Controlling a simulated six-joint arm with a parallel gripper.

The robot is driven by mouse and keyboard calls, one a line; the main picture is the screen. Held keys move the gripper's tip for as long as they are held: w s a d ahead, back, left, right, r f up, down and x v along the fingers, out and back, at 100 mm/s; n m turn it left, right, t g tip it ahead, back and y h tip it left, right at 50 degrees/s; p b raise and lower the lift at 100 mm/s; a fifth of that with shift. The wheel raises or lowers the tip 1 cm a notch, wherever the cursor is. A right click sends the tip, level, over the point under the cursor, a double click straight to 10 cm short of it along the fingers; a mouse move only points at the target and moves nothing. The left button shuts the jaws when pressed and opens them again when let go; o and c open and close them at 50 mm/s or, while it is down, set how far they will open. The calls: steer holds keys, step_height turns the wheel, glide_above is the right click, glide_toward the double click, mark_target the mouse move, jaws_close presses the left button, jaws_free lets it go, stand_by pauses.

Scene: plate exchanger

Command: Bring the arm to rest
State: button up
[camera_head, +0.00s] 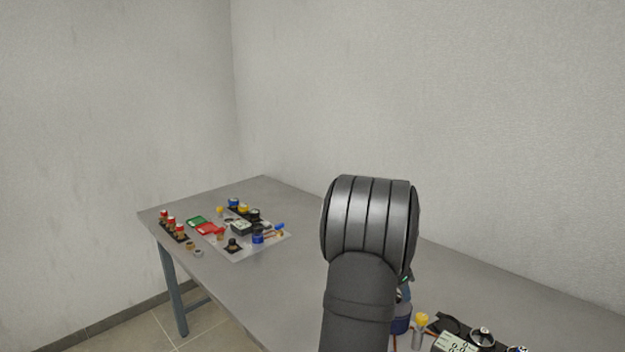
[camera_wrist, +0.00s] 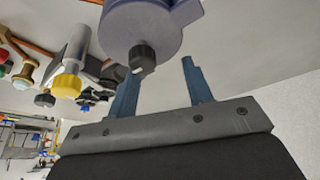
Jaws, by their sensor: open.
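My gripper (camera_wrist: 163,72) shows in the wrist view with its two blue fingers spread apart and nothing seen held between them. A grey-blue round body (camera_wrist: 150,25) with a black knob (camera_wrist: 142,57) lies close beyond the fingertips. Whether a finger touches it I cannot tell. In the head view my arm stands in front of the table (camera_head: 300,290) and hides most of the gripper. A blue round object (camera_head: 401,322) shows partly just right of the arm's lower part.
A yellow-capped silver cylinder (camera_head: 421,322) and a black device with a display (camera_head: 458,343) are near at lower right. At the table's far left are a pale mat (camera_head: 240,254) with several small parts and a rack of red-capped pieces (camera_head: 172,224). The mid-table is clear.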

steer(key=shift+w+r+n, duration=0.1)
steer(key=shift+r+n, duration=0.2)
steer(key=shift+r, duration=0.1)
steer(key=s+a+r+n+g+h, duration=0.1)
steer(key=a+r, duration=0.4)
steer(key=r, duration=0.7)
steer(key=shift+r, duration=0.35)
steer(key=shift+o, duration=0.3)
steer(key=shift+d, duration=0.15)
stand_by(0.5)
